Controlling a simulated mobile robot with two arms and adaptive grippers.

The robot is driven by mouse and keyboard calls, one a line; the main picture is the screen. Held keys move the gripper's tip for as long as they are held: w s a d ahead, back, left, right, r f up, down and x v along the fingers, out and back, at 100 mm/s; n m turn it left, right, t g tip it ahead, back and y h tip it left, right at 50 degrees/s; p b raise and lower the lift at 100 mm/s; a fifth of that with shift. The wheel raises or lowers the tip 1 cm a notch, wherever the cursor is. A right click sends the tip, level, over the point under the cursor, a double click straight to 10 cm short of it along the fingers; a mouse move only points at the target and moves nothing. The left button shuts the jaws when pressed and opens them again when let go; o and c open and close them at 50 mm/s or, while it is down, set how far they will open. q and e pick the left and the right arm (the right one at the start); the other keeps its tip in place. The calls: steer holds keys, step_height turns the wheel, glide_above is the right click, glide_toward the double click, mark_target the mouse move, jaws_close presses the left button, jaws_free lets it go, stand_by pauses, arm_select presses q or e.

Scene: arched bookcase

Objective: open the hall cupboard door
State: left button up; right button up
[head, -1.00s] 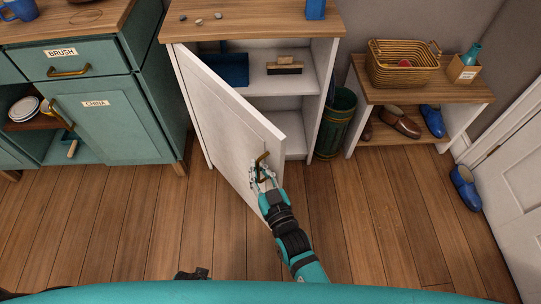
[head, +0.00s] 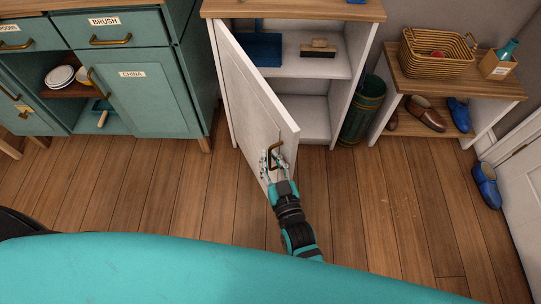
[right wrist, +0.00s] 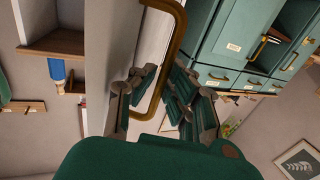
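The white cupboard door (head: 250,105) stands ajar in the middle of the head view, swung out from the left side of the white cupboard (head: 335,90). Its brass handle (head: 274,156) is near the free edge. My right gripper (head: 273,164) is at this handle, with its fingers on either side of the bar. In the right wrist view the handle (right wrist: 173,50) runs between the fingers (right wrist: 163,88), which look closed on it; the exact contact is partly hidden. My left gripper is not in view.
A teal cabinet (head: 150,95) stands left of the cupboard. A green bin (head: 362,110) and a shoe bench (head: 460,85) with a basket (head: 437,52) stand to the right.

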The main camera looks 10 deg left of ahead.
steer(key=shift+o, duration=0.4)
steer(key=shift+w+r, duration=0.1)
steer(key=shift+r, duration=0.1)
steer(key=v, duration=1.2)
steer(key=shift+f, duration=0.1)
steer(key=shift+c, duration=0.3)
